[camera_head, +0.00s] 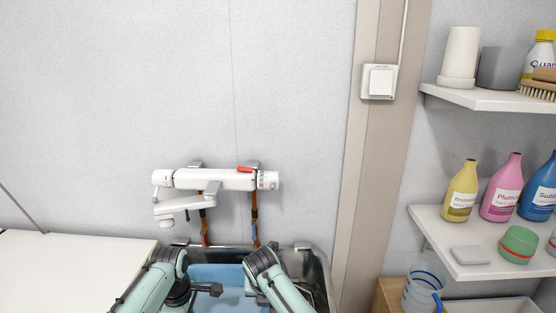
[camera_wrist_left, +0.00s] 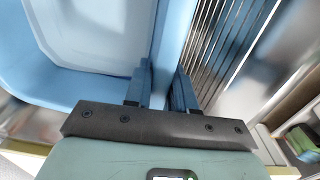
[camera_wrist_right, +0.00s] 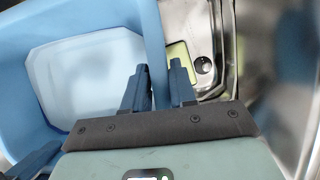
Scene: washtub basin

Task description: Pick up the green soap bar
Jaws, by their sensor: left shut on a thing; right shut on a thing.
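My left gripper (camera_wrist_left: 161,85) is shut on the wall of a light blue tub (camera_wrist_left: 172,35). My right gripper (camera_wrist_right: 159,82) is shut on another part of the blue tub's wall (camera_wrist_right: 152,35). The tub also shows in the head view (camera_head: 215,272), inside the metal basin. A flat yellow-green piece (camera_wrist_right: 180,52) lies beside the tub in the right wrist view, partly behind a finger; I cannot tell whether it is the soap bar. A green thing (camera_wrist_left: 303,141) shows at the right edge of the left wrist view, blurred and cut off.
The metal basin (camera_head: 318,265) encloses the tub closely. A white tap (camera_head: 215,180) hangs above its back. A white counter (camera_head: 70,265) lies left. Shelves at right hold bottles (camera_head: 500,188) and a green round container (camera_head: 518,242). A clear bucket (camera_head: 422,287) stands below.

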